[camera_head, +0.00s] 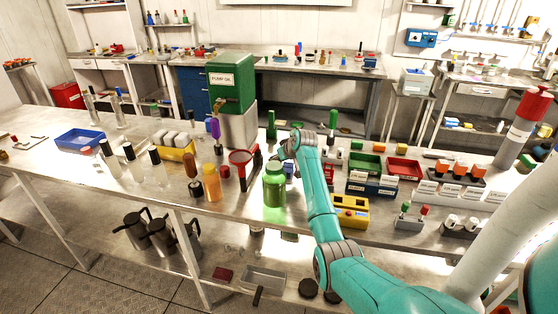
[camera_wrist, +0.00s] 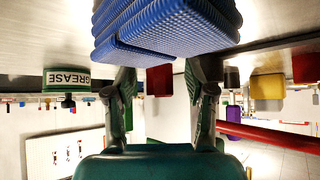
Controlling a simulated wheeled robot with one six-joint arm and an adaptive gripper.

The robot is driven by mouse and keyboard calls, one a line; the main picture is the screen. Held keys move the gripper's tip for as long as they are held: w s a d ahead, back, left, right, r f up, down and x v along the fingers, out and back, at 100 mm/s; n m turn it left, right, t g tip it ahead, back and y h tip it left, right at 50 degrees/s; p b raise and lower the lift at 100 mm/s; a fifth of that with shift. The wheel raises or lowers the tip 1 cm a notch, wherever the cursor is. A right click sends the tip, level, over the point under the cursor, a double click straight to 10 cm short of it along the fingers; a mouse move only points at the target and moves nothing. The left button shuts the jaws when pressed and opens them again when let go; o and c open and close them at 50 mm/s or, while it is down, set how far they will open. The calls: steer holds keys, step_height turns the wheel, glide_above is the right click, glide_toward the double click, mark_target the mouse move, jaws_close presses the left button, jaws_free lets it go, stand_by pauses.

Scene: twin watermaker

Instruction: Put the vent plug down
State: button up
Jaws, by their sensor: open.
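My gripper (camera_wrist: 165,78) is open. Its two fingers show in the wrist view, spread apart with nothing clasped between them. A blue ribbed block-like thing (camera_wrist: 165,30) fills the space just beyond the fingertips and appears to rest on the bench top. I cannot tell whether it is the vent plug, nor whether the fingertips touch it. In the head view a small blue patch (camera_head: 289,170) shows beside the green bottle, below my wrist. The fingers are mostly hidden there by my teal arm. No other thing is clearly the vent plug.
A green bottle (camera_head: 275,187) stands close to my wrist on the metal bench (camera_head: 120,196). A red funnel (camera_head: 240,158), an orange bottle (camera_head: 212,184) and a yellow box (camera_head: 350,212) are near. A green GREASE can (camera_wrist: 67,78) shows in the wrist view, which looks upside down.

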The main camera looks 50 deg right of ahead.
steer(key=c, duration=1)
